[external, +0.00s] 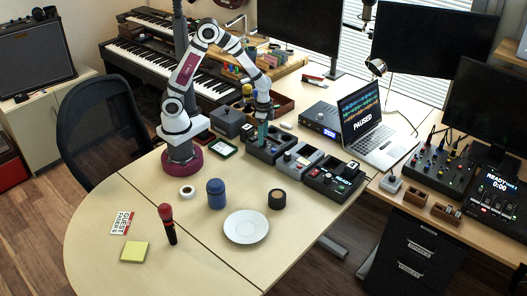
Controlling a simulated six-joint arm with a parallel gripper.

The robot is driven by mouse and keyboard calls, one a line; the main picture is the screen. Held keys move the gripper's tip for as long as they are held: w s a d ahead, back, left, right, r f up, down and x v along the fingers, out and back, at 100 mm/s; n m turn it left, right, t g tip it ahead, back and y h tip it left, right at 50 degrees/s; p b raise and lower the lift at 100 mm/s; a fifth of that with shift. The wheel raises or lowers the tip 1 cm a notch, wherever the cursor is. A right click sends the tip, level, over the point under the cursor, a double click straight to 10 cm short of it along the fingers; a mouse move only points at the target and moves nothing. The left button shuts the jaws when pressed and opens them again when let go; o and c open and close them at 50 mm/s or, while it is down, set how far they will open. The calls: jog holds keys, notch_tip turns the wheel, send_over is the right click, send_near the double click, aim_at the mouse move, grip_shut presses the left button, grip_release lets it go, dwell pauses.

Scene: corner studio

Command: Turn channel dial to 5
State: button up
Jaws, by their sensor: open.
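My gripper (262,138) points down over the leftmost of three dark boxes in a row near the table's middle. It is open; its fingertips are small, and I cannot tell whether they touch anything. The leftmost box (281,150) is partly hidden by the gripper. The middle box (298,161) has a grey top with small controls. The right box (326,184) is black with a small lit panel and light knobs. No channel dial can be made out clearly, and no number setting on one is readable.
A laptop (372,125) showing "PAUSED" and a dark unit with a blue display (320,119) stand behind the boxes. A white plate (246,227), blue jar (216,193), dark round jar (277,199) and red-headed microphone (168,224) stand in front.

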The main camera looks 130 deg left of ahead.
notch_tip(320, 180, up, 14)
jog(key=shift+r, duration=0.15)
